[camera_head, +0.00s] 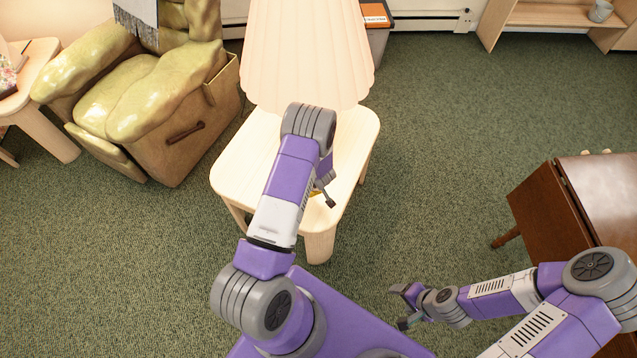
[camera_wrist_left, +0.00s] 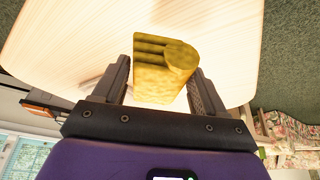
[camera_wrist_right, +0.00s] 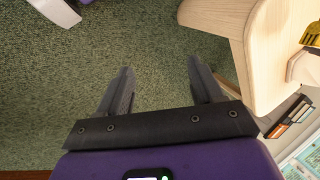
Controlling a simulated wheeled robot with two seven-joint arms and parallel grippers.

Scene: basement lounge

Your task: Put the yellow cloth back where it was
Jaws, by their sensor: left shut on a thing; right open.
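The yellow cloth (camera_wrist_left: 165,75), folded or rolled, sits between the two fingers of my left gripper (camera_wrist_left: 160,68), which is shut on it over the pale wooden table (camera_wrist_left: 75,30). In the head view my left arm hides most of the cloth; only a sliver (camera_head: 315,194) shows over the front part of the table (camera_head: 355,135). I cannot tell whether the cloth touches the tabletop. The cloth also shows at the right edge of the right wrist view (camera_wrist_right: 312,34). My right gripper (camera_head: 401,306) is open and empty above the carpet, right of and in front of the table.
A large pleated lamp (camera_head: 305,50) stands at the table's back. A cushioned armchair (camera_head: 150,100) is left of the table. A dark wooden table (camera_head: 560,205) stands at the right, near my right arm. The green carpet (camera_head: 440,130) between is clear.

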